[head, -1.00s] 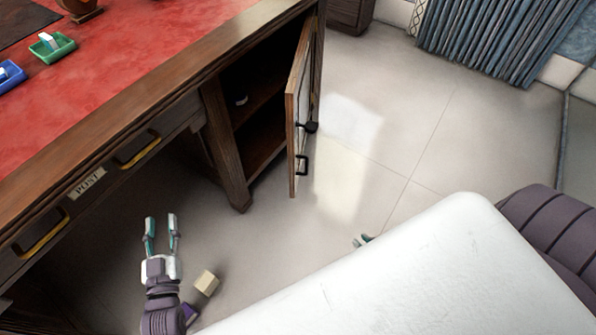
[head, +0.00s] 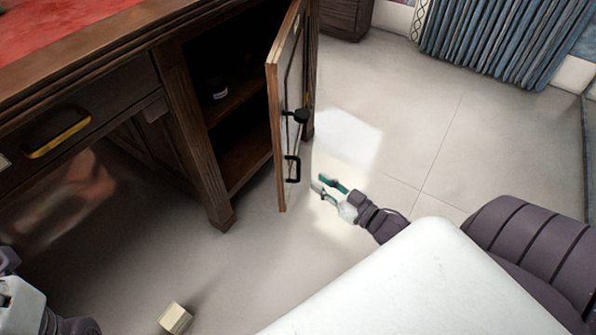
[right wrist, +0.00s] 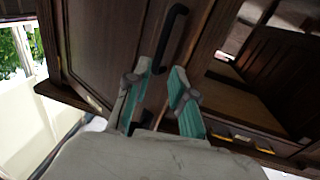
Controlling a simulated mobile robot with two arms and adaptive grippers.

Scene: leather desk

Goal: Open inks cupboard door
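The inks cupboard door (head: 284,85) stands swung open, roughly square to the cupboard (head: 238,115). A black pull handle (head: 293,168) and a black latch (head: 299,116) are on its outer face. My right gripper (head: 322,185) is open and empty, just right of the handle and apart from it. In the right wrist view the handle (right wrist: 172,36) is just beyond the spread fingertips (right wrist: 160,80). Only part of my left gripper shows at the lower left edge; its fingertips are out of view.
A small dark bottle (head: 216,88) stands on the cupboard shelf. A desk drawer with a brass handle (head: 57,133) is at left. A pale block (head: 175,318) lies on the floor. The tiled floor (head: 420,130) right of the door is clear up to the blue curtain (head: 490,35).

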